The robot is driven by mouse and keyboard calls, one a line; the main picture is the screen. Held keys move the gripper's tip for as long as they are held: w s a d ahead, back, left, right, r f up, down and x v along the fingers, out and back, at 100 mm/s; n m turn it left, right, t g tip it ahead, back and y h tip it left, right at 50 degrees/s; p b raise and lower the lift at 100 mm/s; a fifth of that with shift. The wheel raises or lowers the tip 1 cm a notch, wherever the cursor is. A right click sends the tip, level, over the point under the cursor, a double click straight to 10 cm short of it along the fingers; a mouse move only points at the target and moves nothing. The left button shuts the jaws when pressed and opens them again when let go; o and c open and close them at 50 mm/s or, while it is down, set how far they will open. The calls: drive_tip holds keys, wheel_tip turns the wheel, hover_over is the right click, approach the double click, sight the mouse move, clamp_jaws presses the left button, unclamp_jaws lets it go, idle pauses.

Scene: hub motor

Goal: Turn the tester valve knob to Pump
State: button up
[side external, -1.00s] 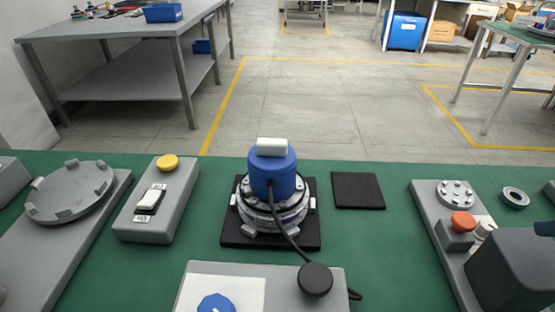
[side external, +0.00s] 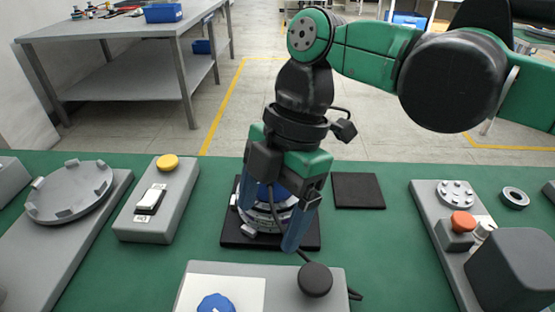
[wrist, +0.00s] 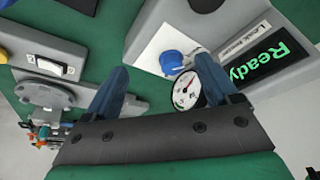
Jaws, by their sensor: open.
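The blue valve knob (side external: 216,303) sits on a white plate on the grey tester box (side external: 295,273), at the bottom edge of the side view and partly cut off. The wrist view shows the same knob (wrist: 172,62) between and beyond my fingertips, closer to the right one. My gripper (side external: 270,218) points down with its blue fingers apart and empty. In the side view it is in front of the hub motor (side external: 270,220) and hides much of it; the knob is nearer the camera. The knob's pointer and any Pump label are not readable.
A dial gauge (wrist: 187,88) and a green "Ready" display (wrist: 268,62) are by the knob. A switch box (side external: 157,205) is left; an orange-button (side external: 462,221) station is right. Green mat lies between.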

sight(215, 309)
drive_tip(key=s+a+n, duration=0.1)
drive_tip(key=s+a+f+n+g, duration=0.1)
drive_tip(key=s+a+n, duration=0.1)
drive_tip(key=s+a+f+n, duration=0.1)
drive_tip(key=shift+s+a+f+h, duration=0.25)
drive_tip(key=shift+a+h, duration=0.05)
drive_tip(key=shift+h, duration=0.1)
drive_tip(key=shift+s+a+f+n+g, duration=0.1)
drive_tip(key=shift+s+f+n+g, duration=0.1)
drive_tip(key=shift+n+g, duration=0.15)
drive_tip(key=shift+x, duration=2.65)
clamp_jaws()
drive_tip(key=m, duration=0.3)
drive_tip(key=shift+y, duration=0.4)
unclamp_jaws()
